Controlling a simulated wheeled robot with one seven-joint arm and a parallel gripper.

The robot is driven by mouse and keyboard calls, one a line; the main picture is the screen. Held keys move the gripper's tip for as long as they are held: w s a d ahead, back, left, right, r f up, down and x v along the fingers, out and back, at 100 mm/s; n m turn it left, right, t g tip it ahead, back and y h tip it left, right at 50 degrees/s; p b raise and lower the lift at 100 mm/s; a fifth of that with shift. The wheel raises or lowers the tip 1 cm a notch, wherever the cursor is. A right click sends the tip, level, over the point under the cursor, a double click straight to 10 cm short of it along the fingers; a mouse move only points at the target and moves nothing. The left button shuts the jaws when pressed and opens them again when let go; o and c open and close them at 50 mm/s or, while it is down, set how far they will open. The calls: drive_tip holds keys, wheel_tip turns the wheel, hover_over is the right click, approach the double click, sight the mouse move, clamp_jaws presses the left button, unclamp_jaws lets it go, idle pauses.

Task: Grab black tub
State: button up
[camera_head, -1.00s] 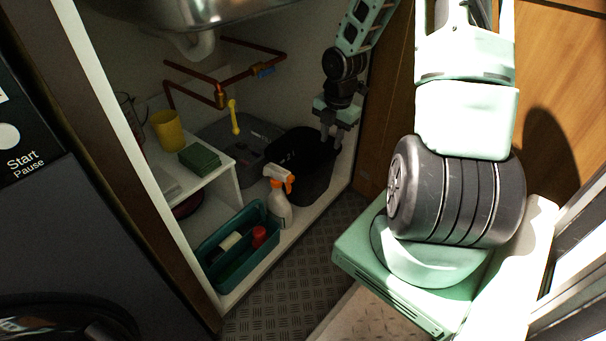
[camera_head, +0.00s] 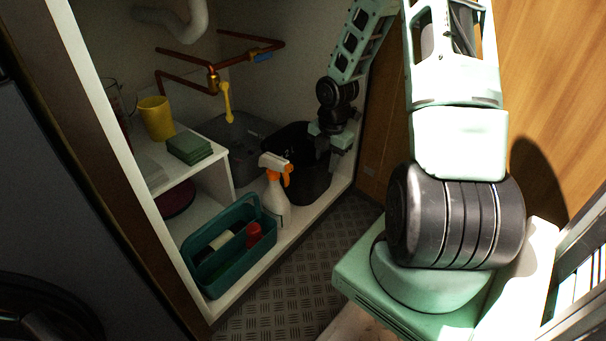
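The black tub (camera_head: 308,187) stands upright on the cabinet floor at the back right, in shadow. Its front left is partly hidden by the spray bottle. My arm reaches into the cabinet from the upper right. My gripper (camera_head: 334,164) points down at the tub's right rim. Its fingers overlap the rim in the picture. The shadow and small size hide whether they are closed on the rim or apart.
A white spray bottle (camera_head: 276,199) with an orange trigger stands just in front of the tub. A teal caddy (camera_head: 232,268) is nearer left. A grey bin (camera_head: 243,165) sits behind left, below copper pipes (camera_head: 188,83). A white shelf (camera_head: 172,178) holds a yellow cup (camera_head: 156,118) and green sponges (camera_head: 189,148).

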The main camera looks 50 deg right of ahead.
wheel_tip(320, 180, down, 3)
drive_tip(key=shift+w+r+b, duration=0.1)
drive_tip(key=shift+w+b, duration=0.05)
drive_tip(key=shift+b, duration=0.75)
clamp_jaws()
drive_tip(key=shift+r, duration=0.1)
drive_tip(key=shift+r, duration=0.1)
